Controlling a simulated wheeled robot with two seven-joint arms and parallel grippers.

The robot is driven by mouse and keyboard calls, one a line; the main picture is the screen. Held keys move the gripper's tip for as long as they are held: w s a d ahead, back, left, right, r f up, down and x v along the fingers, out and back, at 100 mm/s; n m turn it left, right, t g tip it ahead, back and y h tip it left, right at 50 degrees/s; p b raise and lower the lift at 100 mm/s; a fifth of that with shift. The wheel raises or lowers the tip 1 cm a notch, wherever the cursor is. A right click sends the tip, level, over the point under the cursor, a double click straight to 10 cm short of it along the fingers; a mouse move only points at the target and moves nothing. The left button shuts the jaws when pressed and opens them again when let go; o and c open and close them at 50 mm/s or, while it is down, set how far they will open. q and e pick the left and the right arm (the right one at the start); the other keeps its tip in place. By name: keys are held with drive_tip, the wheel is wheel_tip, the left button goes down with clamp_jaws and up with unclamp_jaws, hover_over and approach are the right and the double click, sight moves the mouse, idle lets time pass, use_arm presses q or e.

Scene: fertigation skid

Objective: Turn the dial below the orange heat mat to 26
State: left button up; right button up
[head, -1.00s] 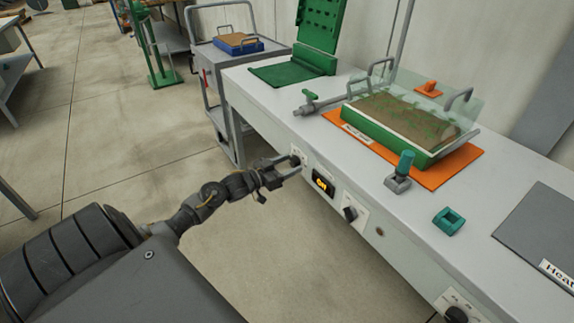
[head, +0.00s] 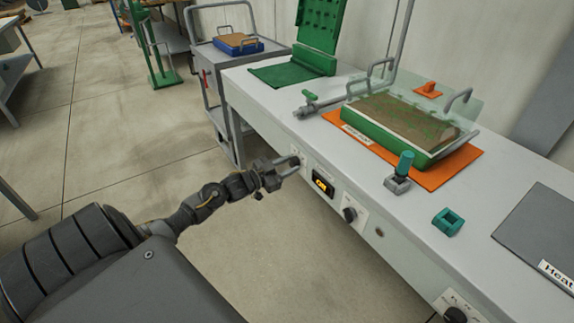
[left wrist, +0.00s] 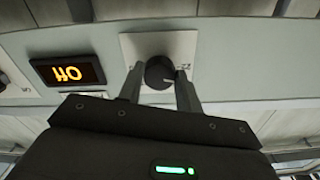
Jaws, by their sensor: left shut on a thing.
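The orange heat mat (head: 455,178) lies on the grey bench, with a green tray of soil on it. Several controls sit on the bench's front face below. My left gripper (head: 287,168) is at the leftmost dial there. In the left wrist view, that black dial (left wrist: 158,73) sits on a pale plate between the two fingers of my left gripper (left wrist: 160,85), which is shut on it. The dial's scale marks are mostly unreadable or covered. The lit display beside it (left wrist: 68,71) appears upside down and reads "Off". My right gripper is not in view.
The display (head: 323,184) and a second black dial (head: 350,213) are right of my gripper on the bench front. Another dial (head: 456,315) is at the bottom right. A grey cart (head: 222,75) stands left of the bench. The floor in front is clear.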

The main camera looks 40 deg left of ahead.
use_arm(q)
drive_tip(key=m, duration=0.6)
drive_tip(key=shift+a+m, duration=0.1)
drive_tip(key=shift+m, duration=1.1)
drive_tip(key=m+b, duration=0.1)
drive_tip(key=m, duration=0.3)
drive_tip(key=shift+r+m, duration=0.1)
drive_tip(key=shift+m, duration=1)
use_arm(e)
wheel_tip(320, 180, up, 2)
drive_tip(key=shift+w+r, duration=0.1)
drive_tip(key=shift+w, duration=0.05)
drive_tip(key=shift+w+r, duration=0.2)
